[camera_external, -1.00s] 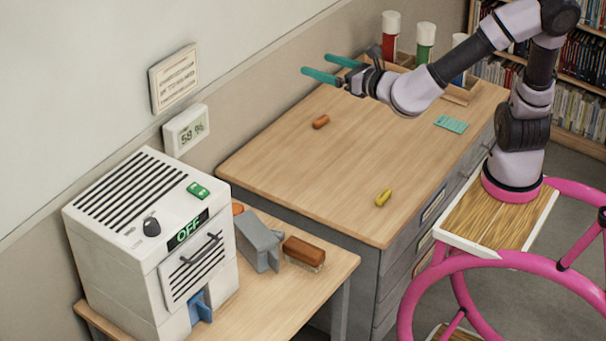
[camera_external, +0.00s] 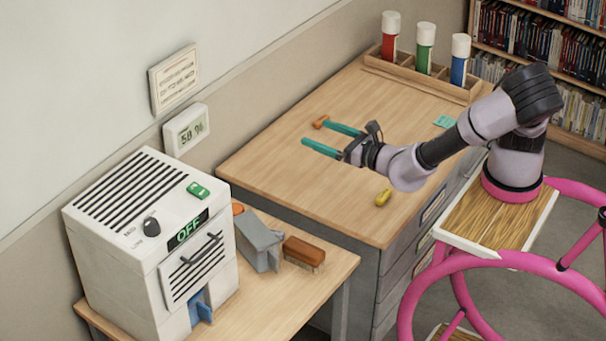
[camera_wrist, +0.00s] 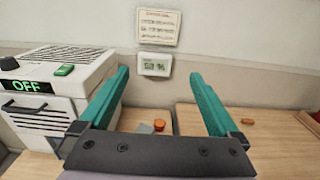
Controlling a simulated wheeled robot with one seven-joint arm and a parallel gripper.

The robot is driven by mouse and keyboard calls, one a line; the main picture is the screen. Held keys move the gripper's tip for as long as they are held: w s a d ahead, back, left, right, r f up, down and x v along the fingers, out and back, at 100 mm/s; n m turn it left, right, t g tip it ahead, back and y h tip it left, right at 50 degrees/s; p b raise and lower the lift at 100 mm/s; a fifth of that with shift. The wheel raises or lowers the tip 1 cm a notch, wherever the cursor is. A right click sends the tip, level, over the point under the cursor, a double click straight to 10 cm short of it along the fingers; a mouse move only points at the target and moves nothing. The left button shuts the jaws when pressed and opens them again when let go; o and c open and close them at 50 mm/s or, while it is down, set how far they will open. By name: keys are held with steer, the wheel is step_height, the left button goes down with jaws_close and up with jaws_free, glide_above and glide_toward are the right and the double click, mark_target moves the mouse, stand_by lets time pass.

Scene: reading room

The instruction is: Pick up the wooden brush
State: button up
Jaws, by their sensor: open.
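The wooden brush (camera_external: 304,252) has a brown back and pale bristles facing down. It lies on the low side table (camera_external: 335,268) in the external view, just right of a grey block-like object. My gripper (camera_external: 332,138) is open and empty above the larger desk, up and right of the brush and well apart from it. In the wrist view my gripper (camera_wrist: 160,100) shows two teal fingers spread wide with nothing between them. I cannot make out the brush in the wrist view.
A white machine (camera_external: 150,235) reading OFF stands left of the grey object (camera_external: 260,243). The desk (camera_external: 290,180) holds a yellow piece (camera_external: 383,198), an orange-brown piece (camera_external: 321,121) and a rack (camera_external: 420,82) of colored tubes at the back. The desk's front half is mostly clear.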

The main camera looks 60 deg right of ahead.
glide_toward(305, 247)
steer(key=w, duration=0.5)
steer(key=shift+f, duration=0.2)
steer(key=shift+w+f, duration=0.1)
steer(key=shift+w, duration=2.35)
jaws_close()
